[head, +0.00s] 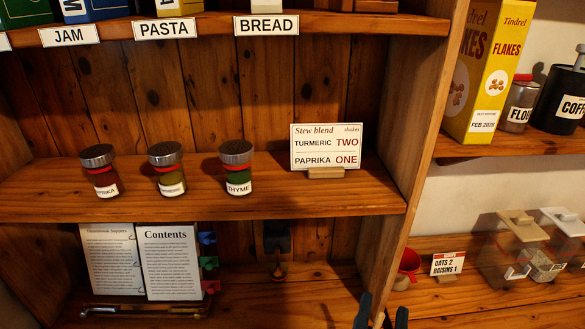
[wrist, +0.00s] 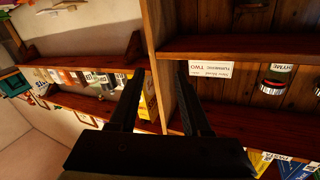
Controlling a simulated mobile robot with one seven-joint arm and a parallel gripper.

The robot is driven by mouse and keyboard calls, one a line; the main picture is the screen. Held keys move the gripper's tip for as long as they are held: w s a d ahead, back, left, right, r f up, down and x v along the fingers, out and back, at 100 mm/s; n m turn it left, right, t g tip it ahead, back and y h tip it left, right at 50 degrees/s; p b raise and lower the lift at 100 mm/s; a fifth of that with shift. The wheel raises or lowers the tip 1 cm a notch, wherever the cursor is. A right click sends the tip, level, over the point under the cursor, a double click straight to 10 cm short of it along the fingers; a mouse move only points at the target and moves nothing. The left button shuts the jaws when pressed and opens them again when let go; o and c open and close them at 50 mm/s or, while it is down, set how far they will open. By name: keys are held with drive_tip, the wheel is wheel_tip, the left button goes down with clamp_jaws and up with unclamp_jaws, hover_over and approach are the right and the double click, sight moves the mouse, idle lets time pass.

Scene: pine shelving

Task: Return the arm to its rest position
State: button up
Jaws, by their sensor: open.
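My gripper (head: 382,312) shows at the bottom edge of the head view, only its two dark fingertips in sight, in front of the upright post of the shelving. In the wrist view my gripper (wrist: 157,72) has its two black fingers apart with nothing held between them. The wrist picture is upside down. Beyond the fingers there stand the shelf post (wrist: 160,40) and, beside it, the Stew blend card (wrist: 211,69). The rest of my arm is hidden in the head view.
Paprika (head: 101,172), turmeric (head: 167,170) and thyme (head: 237,168) jars stand upright on the middle shelf (head: 300,203). Below is an open book (head: 168,262).

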drive_tip(key=w+a+r+n+t, duration=0.1)
drive_tip(key=w+r+t, duration=0.1)
drive_tip(key=r, duration=0.4)
drive_tip(key=w+a+r+t, duration=0.1)
drive_tip(key=w+a+r, duration=0.1)
drive_tip(key=r, duration=0.4)
drive_tip(key=s+a+r+n+t+y, duration=0.1)
drive_tip(key=a+r+n+t+y, duration=0.1)
drive_tip(key=r, duration=0.7)
drive_tip(key=s+a+r+n+t+y, duration=0.2)
drive_tip(key=a+r+t, duration=0.1)
drive_tip(key=r, duration=0.6)
drive_tip(key=s+a+r+n+t+y, duration=0.1)
drive_tip(key=a+r, duration=0.3)
drive_tip(key=r, duration=0.5)
drive_tip(key=shift+s+r+n+t+y, duration=0.2)
drive_tip(key=shift+s+n+t+y, duration=0.2)
drive_tip(key=shift+s+t+y, duration=0.3)
drive_tip(key=shift+w, duration=0.15)
